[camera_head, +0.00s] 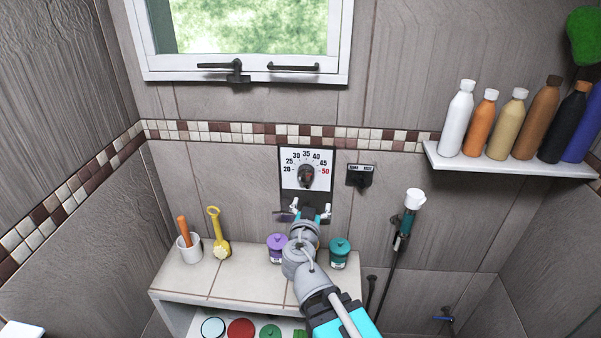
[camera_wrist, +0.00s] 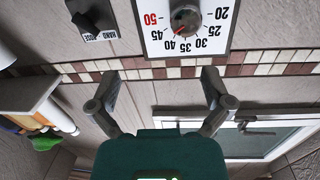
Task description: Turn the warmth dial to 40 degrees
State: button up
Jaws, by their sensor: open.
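The warmth dial (camera_head: 306,176) is a dark round knob on a white plate, marked from 20 to a red 50, on the tiled wall. It shows upside down at the top of the wrist view, its grey knob (camera_wrist: 186,18) partly near the frame edge. A small red mark on the knob lies on the side of the 40 and 45 marks; the exact reading is too small to tell. My gripper (camera_head: 310,211) is open and empty, just below the dial plate. Its spread fingers (camera_wrist: 160,86) also show in the wrist view, apart from the knob.
A small black hand/hose switch (camera_head: 361,176) is right of the dial. A hand shower (camera_head: 411,205) hangs further right. A ledge (camera_head: 235,280) below holds a purple jar (camera_head: 278,248), a teal jar (camera_head: 340,253) and a cup. A bottle shelf (camera_head: 510,165) juts out at the right.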

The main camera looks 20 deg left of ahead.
aim_at(305, 175)
jog(key=a, duration=0.1)
jog(key=s+a, duration=0.1)
jog(key=y, duration=0.1)
jog(key=shift+s+a+r+n, duration=0.25)
jog(key=shift+a+r+n, duration=0.15)
jog(key=shift+w, duration=0.1)
jog(key=x, duration=1.3)
jog(key=shift+w+a+r, duration=0.1)
jog(key=shift+w, duration=0.1)
jog(key=shift+c, duration=0.3)
jog(key=shift+y, duration=0.3)
jog(key=c, duration=1.1)
